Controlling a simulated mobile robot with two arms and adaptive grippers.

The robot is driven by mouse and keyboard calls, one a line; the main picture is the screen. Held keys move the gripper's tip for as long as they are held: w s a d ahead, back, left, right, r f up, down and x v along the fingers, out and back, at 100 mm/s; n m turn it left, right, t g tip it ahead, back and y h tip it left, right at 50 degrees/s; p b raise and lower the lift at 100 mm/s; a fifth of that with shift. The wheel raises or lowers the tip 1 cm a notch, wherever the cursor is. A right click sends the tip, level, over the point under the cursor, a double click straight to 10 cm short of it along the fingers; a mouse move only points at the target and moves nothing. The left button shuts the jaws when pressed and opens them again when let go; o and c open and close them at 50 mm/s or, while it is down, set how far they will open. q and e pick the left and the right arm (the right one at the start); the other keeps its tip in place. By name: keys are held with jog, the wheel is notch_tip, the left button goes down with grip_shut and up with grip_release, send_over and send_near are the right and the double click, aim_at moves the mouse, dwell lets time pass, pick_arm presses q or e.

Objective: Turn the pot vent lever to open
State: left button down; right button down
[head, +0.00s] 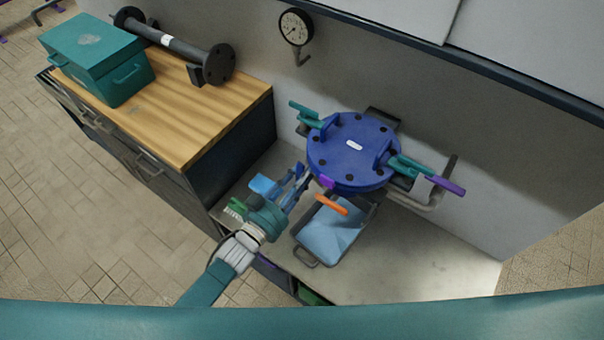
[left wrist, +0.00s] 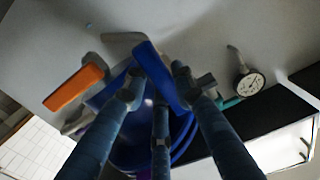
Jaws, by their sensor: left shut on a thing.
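The pot (head: 350,155) is a dark blue round vessel with a bolted lid, standing on the pale bench against the wall. Its blue body also shows behind the fingers in the left wrist view (left wrist: 185,135). My left gripper (head: 303,178) reaches in from the lower left to the pot's near left side. In the left wrist view its fingers (left wrist: 155,78) are shut on a blue lever (left wrist: 152,62), whose end sticks out beyond the fingertips. An orange handle (head: 331,205) is beside the gripper, apart from it, and shows in the left wrist view (left wrist: 75,88). My right gripper is out of view.
A light blue tray (head: 304,250) lies under the orange handle. Teal clamps (head: 305,114) and a purple-ended handle (head: 445,184) flank the lid. A gauge (head: 295,27) hangs on the wall. A wooden-topped cabinet (head: 190,125) with a teal box (head: 100,60) stands left.

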pick_arm(q)
jog(key=shift+n, duration=0.4)
jog(key=c, duration=1.4)
grip_release()
jog(key=v, duration=1.2)
jog(key=shift+f, duration=0.1)
